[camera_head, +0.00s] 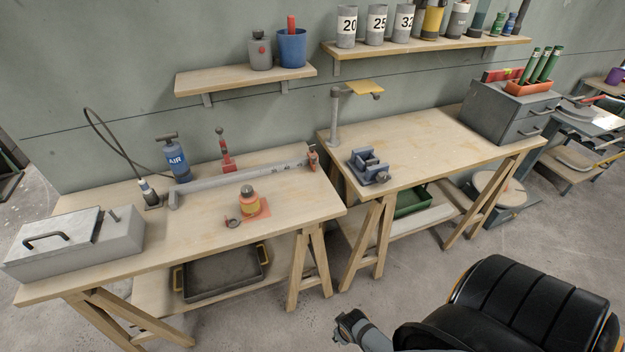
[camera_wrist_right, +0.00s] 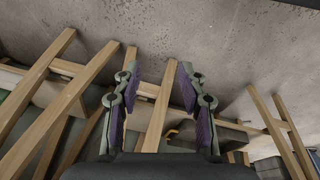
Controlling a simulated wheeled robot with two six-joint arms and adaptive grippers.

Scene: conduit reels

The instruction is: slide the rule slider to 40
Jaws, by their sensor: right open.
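The rule is a long grey bar (camera_head: 235,183) lying along the left bench, with small dark markings near its right part that are too small to read for sure. A red and grey piece (camera_head: 313,156) sits at the bar's right end; it looks like the slider, but I cannot tell for certain. My right gripper (camera_head: 347,320) is low in front of the benches, well away from the rule. In the right wrist view the right gripper (camera_wrist_right: 157,85) is open and empty, with floor and bench legs beyond it. My left gripper is not in view.
The left bench (camera_head: 130,262) also holds a grey metal box (camera_head: 75,242), a blue air bottle (camera_head: 173,158), a red toggle (camera_head: 225,152) and an orange-based pot (camera_head: 249,200). The right bench (camera_head: 425,145) carries a blue vise (camera_head: 368,166). A black padded seat (camera_head: 520,305) is at lower right.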

